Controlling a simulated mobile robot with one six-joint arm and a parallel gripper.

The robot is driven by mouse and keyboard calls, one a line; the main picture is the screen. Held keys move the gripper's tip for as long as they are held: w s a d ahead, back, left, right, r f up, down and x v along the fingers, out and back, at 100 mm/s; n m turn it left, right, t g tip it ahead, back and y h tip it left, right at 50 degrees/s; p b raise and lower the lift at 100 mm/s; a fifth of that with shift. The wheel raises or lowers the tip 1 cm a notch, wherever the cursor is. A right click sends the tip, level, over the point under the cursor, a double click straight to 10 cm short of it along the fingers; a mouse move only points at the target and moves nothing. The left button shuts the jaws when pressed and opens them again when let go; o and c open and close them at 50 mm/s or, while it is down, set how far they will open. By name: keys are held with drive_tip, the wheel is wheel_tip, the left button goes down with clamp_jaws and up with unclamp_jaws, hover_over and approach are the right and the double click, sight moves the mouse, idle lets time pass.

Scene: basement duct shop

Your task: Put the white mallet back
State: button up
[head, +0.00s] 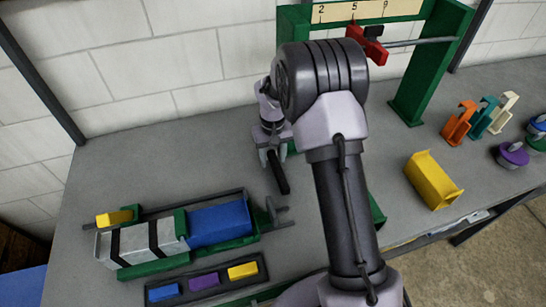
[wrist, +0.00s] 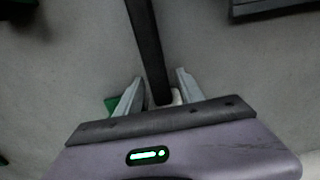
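My gripper (head: 274,157) points down over the bench left of the middle in the head view. In the wrist view, its two pale fingers (wrist: 160,84) stand apart. A long black bar (wrist: 149,45), which looks like a handle, runs between them, with a gap at the right finger. The bar also shows below the gripper in the head view (head: 280,177). A small white piece (wrist: 176,97) shows beside the bar between the fingers, perhaps part of the white mallet. The hand hides the rest, and I cannot tell whether the bar rests on the bench.
A green frame (head: 420,75) with a numbered board stands at the back. A vise-like fixture with a blue block (head: 220,222) and a dark tray (head: 262,279) of coloured blocks lie left. A yellow bin (head: 433,180), hooked pieces (head: 480,120) and a purple round item (head: 512,155) are right.

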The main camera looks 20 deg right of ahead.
wheel_tip(320, 180, up, 12)
drive_tip(key=p, duration=0.4)
wheel_tip(320, 180, up, 11)
drive_tip(key=m+t, duration=0.1)
drive_tip(key=t, duration=0.1)
hover_over(273, 155)
drive_tip(key=s+a, duration=0.2)
drive_tip(key=s, duration=0.4)
drive_tip(key=s+a+r+m+t, duration=0.1)
drive_tip(key=s+r, duration=0.1)
drive_tip(key=s, duration=0.5)
drive_tip(key=s+a+r+m+t+y, duration=0.1)
drive_tip(key=s+a+r, duration=0.1)
drive_tip(key=s, duration=0.6)
drive_tip(key=s+a+r+m+t+y, duration=0.1)
drive_tip(key=s+a+r+t, duration=0.1)
drive_tip(key=s, duration=0.6)
drive_tip(key=shift+r, duration=0.45)
drive_tip(key=shift+s+a, duration=0.1)
wheel_tip(273, 155, down, 9)
drive_tip(key=b, duration=0.8)
drive_tip(key=shift+r, duration=0.2)
